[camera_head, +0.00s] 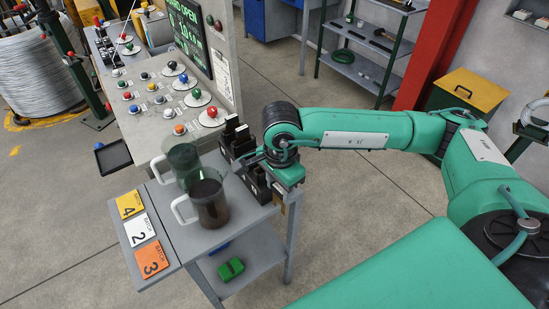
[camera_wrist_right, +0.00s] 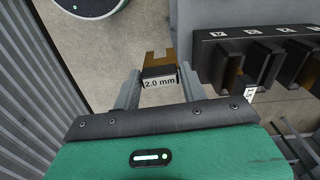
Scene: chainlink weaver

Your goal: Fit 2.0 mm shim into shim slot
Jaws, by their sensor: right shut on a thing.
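The 2.0 mm shim (camera_wrist_right: 157,62) is a brown forked plate with a dark grip block and a white "2.0 mm" label. In the right wrist view it sits between the fingers of my right gripper (camera_wrist_right: 159,88), which is shut on it, fork pointing away from the gripper. In the head view my right gripper (camera_head: 279,180) is by the back right corner of a grey bench, beside a black rack (camera_head: 239,140). The rack also shows in the right wrist view (camera_wrist_right: 205,50), to the right of the shim and apart from it. I cannot make out the shim slot. My left gripper is not in view.
Two tinted jugs, one green (camera_head: 184,161) and one brown (camera_head: 210,203), stand on the grey bench (camera_head: 215,243) close to the rack. Batch cards (camera_head: 141,230) lie at its left. A panel with coloured knobs (camera_head: 165,108) rises behind. Open floor lies right of the bench.

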